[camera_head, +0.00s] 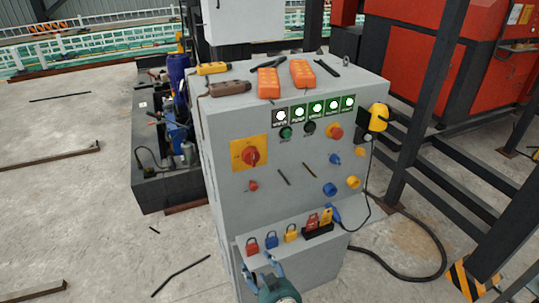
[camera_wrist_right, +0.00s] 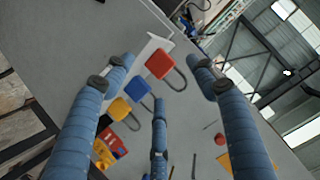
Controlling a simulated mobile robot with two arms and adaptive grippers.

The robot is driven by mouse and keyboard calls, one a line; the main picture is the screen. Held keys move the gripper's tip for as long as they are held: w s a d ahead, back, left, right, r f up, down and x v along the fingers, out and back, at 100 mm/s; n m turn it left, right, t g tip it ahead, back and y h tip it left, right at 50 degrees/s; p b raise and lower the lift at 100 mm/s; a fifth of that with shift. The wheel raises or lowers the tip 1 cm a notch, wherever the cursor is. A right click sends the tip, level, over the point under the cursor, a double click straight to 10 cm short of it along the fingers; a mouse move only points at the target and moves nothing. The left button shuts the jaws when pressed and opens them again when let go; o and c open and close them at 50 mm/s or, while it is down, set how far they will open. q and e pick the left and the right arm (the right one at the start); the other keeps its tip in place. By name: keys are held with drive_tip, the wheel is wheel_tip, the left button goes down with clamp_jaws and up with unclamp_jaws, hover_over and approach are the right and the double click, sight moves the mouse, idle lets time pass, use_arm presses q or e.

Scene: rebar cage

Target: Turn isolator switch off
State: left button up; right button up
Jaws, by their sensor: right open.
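The isolator switch (camera_head: 250,155) is a red rotary knob on a yellow square plate, on the left of the grey cabinet's front. A yellow patch (camera_wrist_right: 225,162) at the lower edge of the right wrist view may be part of its plate. My right gripper (camera_head: 259,263) is low in front of the cabinet, below the switch and apart from it. In the right wrist view its blue fingers (camera_wrist_right: 161,68) are spread and empty. My left gripper is not in view.
A ledge below the panel carries a red padlock (camera_head: 252,247), a blue padlock (camera_head: 271,241) and a yellow padlock (camera_head: 291,234). Orange pendant controllers (camera_head: 302,73) lie on the cabinet top (camera_head: 228,103). A black cable (camera_head: 400,276) runs along the floor at right.

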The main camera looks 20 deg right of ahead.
drive_tip(key=w+d+r+m+t+p, duration=0.1)
drive_tip(key=w+r+m+t+p, duration=0.2)
drive_tip(key=r, duration=1.4)
drive_tip(key=t+h, duration=0.2)
approach(253, 161)
drive_tip(key=shift+m, duration=0.4)
drive_tip(key=w+p, duration=0.1)
drive_tip(key=w, duration=0.1)
drive_tip(key=w+p, duration=0.1)
drive_tip(key=w, duration=0.2)
drive_tip(key=w+p, duration=0.1)
drive_tip(key=w, duration=0.2)
drive_tip(key=shift+w+d+r, duration=0.1)
drive_tip(key=shift+d, duration=0.3)
drive_tip(key=shift+w, duration=0.6)
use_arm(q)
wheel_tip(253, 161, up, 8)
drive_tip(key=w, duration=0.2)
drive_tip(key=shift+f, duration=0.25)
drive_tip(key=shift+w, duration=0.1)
